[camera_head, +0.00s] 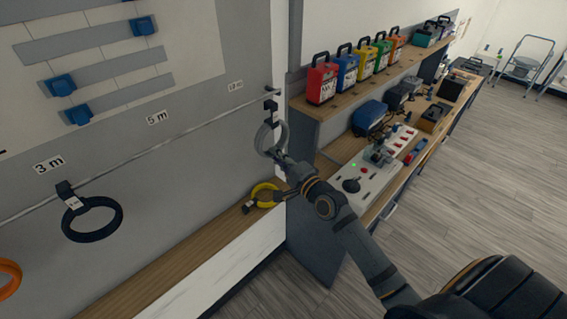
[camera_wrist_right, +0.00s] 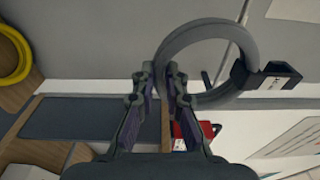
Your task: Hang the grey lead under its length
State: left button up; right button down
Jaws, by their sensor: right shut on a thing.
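The grey lead (camera_head: 262,140) is a coiled ring with a dark plug block at its top, in front of the wall rail's right end. In the right wrist view the ring (camera_wrist_right: 226,101) passes between my fingertips and its dark plug block (camera_wrist_right: 268,78) is at the right. My right gripper (camera_head: 278,156) is shut on the ring's lower edge; its fingers (camera_wrist_right: 162,72) show in the wrist view. The rail (camera_head: 190,118) has length labels 3 m (camera_head: 49,165), 5 m (camera_head: 157,118) and a small blurred one (camera_head: 235,86) at the right. I cannot tell whether the block touches the rail.
A black lead (camera_head: 92,219) hangs by the 3 m label, with an orange ring (camera_head: 8,278) lower left. A yellow coil (camera_head: 264,195) lies on the wooden ledge (camera_head: 185,248). A workbench with a control box (camera_head: 368,183) and colored cases (camera_head: 322,82) stands at right.

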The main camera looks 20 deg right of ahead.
jog(key=w+a+f+b, duration=0.2)
jog(key=w+b, duration=0.3)
jog(key=w, duration=0.4)
jog(key=shift+a+b, duration=0.3)
jog(key=shift+a, duration=0.35)
jog(key=c, duration=1.4)
grip_release()
jog(key=shift+o, duration=0.4)
jog(key=shift+s, duration=0.1)
